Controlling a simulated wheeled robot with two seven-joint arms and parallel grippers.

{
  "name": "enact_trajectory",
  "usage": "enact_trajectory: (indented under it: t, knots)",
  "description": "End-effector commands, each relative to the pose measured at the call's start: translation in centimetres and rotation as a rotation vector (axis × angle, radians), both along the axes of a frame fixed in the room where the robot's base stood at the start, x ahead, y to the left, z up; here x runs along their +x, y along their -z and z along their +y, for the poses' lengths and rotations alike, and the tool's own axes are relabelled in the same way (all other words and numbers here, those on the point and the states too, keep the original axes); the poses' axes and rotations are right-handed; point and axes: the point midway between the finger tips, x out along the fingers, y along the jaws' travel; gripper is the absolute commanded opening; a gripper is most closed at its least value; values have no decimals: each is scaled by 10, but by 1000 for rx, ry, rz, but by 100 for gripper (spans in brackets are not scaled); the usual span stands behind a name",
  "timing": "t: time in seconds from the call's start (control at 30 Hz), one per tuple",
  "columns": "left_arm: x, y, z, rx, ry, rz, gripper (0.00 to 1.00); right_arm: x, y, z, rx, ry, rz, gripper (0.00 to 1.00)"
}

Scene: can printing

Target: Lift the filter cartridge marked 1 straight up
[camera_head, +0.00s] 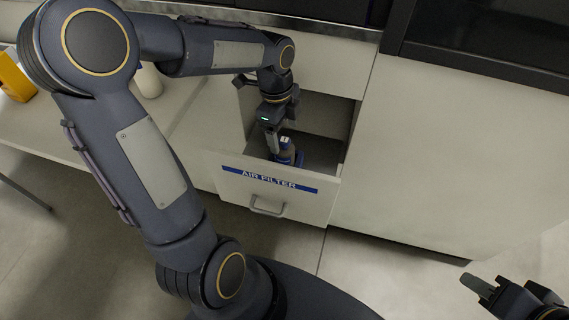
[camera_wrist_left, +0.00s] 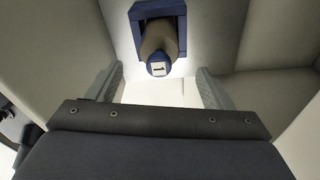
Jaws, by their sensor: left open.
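The filter cartridge marked 1 (camera_head: 285,149) stands in the open drawer, with a blue cap and a white label. In the left wrist view the cartridge (camera_wrist_left: 159,45) has a tan body, its label reads 1, and it sits in a square blue holder (camera_wrist_left: 137,27). My left gripper (camera_head: 274,143) points down into the drawer beside the cartridge. In its wrist view the two fingers (camera_wrist_left: 160,83) are spread apart, with the cap ahead of the gap; neither finger visibly touches it. My right gripper (camera_head: 478,287) is at the lower right, away from the drawer; its jaw gap is unclear.
The drawer front (camera_head: 270,186) carries a blue AIR FILTER strip and a handle (camera_head: 268,209). Drawer walls stand close around the left gripper. A white cabinet (camera_head: 450,150) is to the right. A yellow object (camera_head: 14,76) sits on the left counter.

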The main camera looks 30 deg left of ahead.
Motion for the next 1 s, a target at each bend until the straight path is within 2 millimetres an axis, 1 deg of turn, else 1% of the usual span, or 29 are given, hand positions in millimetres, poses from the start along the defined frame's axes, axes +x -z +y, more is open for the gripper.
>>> enact_trajectory:
  t: [0.03,0.27,0.4,0.5,0.6,0.8,0.87,1.0]
  knots:
    - [0,7,-1,0,1,2,74,0,2,0,0,0,0,32]
    - [-1,34,-2,-1,-2,2,74,0,7,0,0,0,-1,32]
    - [-2,56,-2,-1,-2,3,74,0,12,0,0,0,-1,32]
    - [-1,67,-4,-2,-3,1,74,0,14,0,0,0,0,32]
    - [-1,71,-4,-1,-4,0,74,0,15,0,0,0,0,32]
    - [-1,71,-4,-1,-4,-1,74,0,14,0,0,0,0,32]
    - [-1,71,-4,-1,-4,-1,68,0,14,0,0,0,0,32]
    - [-1,71,-4,-1,-4,-1,49,0,14,0,0,0,0,32]
